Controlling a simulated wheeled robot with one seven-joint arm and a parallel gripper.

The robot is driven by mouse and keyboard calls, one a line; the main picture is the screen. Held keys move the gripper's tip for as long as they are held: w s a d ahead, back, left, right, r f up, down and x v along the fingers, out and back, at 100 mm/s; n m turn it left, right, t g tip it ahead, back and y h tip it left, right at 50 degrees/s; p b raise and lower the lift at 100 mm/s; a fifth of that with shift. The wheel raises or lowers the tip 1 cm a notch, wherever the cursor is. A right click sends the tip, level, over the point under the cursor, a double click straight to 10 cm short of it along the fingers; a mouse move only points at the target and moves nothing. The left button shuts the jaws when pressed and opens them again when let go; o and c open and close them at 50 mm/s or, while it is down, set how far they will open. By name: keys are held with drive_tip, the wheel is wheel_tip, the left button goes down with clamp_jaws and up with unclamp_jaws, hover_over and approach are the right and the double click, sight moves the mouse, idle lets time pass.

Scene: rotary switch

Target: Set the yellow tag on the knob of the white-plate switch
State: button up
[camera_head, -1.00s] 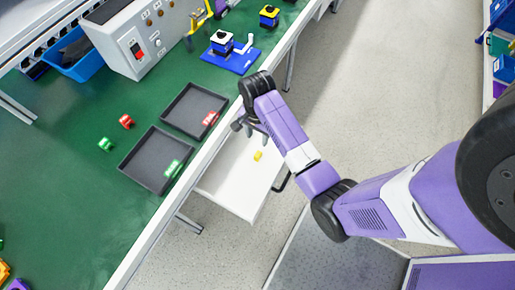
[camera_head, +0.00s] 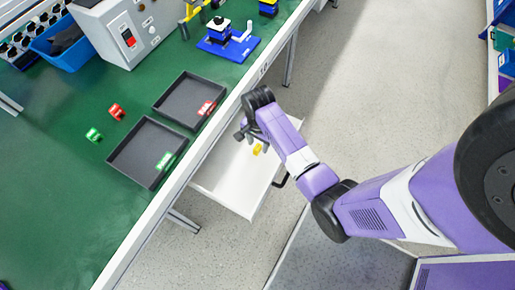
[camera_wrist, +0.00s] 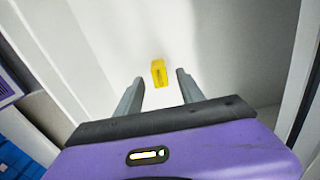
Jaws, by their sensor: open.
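The yellow tag (camera_head: 257,149) lies on the white floor of an open drawer below the table edge. In the wrist view the yellow tag (camera_wrist: 158,73) shows between and just beyond my fingertips, with a gap on both sides. My gripper (camera_wrist: 159,78) is open and empty, pointing down into the drawer; the head view shows my gripper (camera_head: 251,138) partly covered by my wrist.
The drawer (camera_head: 236,196) has raised walls close around my gripper. Two dark trays (camera_head: 188,101) lie on the green table (camera_head: 50,190), with red and green tags in and beside them.

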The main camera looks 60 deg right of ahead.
wheel_tip(320, 180, down, 2)
clamp_jaws()
idle(0.3)
